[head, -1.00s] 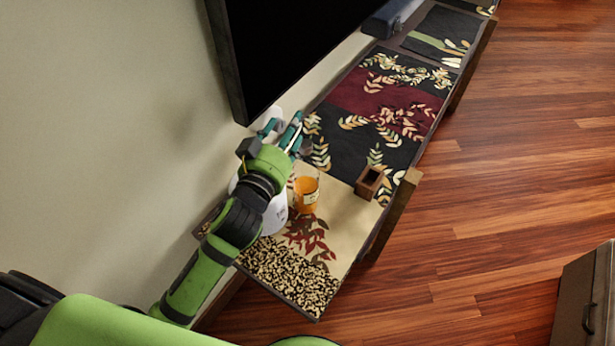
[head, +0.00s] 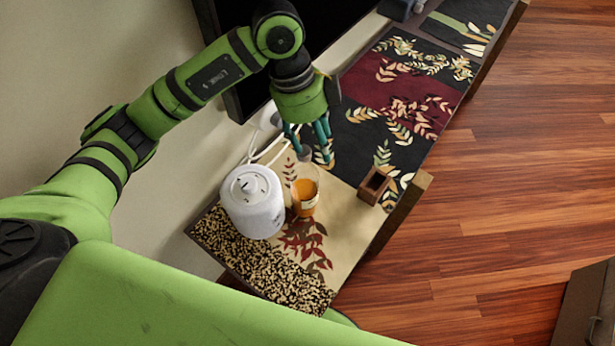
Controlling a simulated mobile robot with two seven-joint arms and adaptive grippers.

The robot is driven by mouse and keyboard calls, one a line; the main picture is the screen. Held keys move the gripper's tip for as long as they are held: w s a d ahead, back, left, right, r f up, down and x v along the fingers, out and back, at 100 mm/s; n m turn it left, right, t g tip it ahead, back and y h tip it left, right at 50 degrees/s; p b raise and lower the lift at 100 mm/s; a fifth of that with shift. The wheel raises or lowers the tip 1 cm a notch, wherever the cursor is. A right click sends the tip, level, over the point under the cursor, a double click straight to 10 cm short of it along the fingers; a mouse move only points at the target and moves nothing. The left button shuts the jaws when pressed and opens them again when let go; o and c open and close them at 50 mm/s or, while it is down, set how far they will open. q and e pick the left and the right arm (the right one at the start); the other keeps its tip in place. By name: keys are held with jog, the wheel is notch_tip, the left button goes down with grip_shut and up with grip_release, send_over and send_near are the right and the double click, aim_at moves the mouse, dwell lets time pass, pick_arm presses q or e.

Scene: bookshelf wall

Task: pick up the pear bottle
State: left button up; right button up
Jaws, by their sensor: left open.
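The pear bottle (head: 305,192), a clear container with orange contents and a pale label, stands upright on the cream part of the patterned shelf top. My left gripper (head: 310,148) points down above and just behind the bottle in the head view. Its teal fingers are spread and hold nothing. The bottle's upper part is clear and hard to make out near the fingertips, so I cannot tell whether they touch it. My right gripper is not in view.
A white kettle-like pot (head: 252,201) stands close to the left of the bottle, with a white cord behind it. A small open wooden box (head: 374,186) is to the right. A large black screen (head: 235,60) stands behind. The dark patterned shelf top (head: 395,95) beyond is mostly clear.

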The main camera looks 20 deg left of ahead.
aim_at(304, 150)
pick_arm(q)
jog(key=a+y, duration=0.1)
jog(key=w+a+n, duration=0.1)
jog(key=a, duration=0.1)
jog(key=shift+a+r+y, duration=0.1)
jog(key=shift+a+y, duration=0.1)
jog(key=shift+y, duration=0.2)
jog(key=shift+f+p, duration=0.3)
jog(key=shift+p, duration=0.05)
jog(key=f+p, duration=0.1)
jog(key=f, duration=0.2)
jog(key=d+f+p, duration=0.1)
jog(key=f, duration=0.1)
jog(key=shift+s+f+p, duration=0.1)
jog(key=shift+s+p, duration=0.2)
jog(key=shift+f, duration=0.45)
jog(key=shift+c, duration=0.4)
jog(key=shift+w, duration=0.1)
grip_shut()
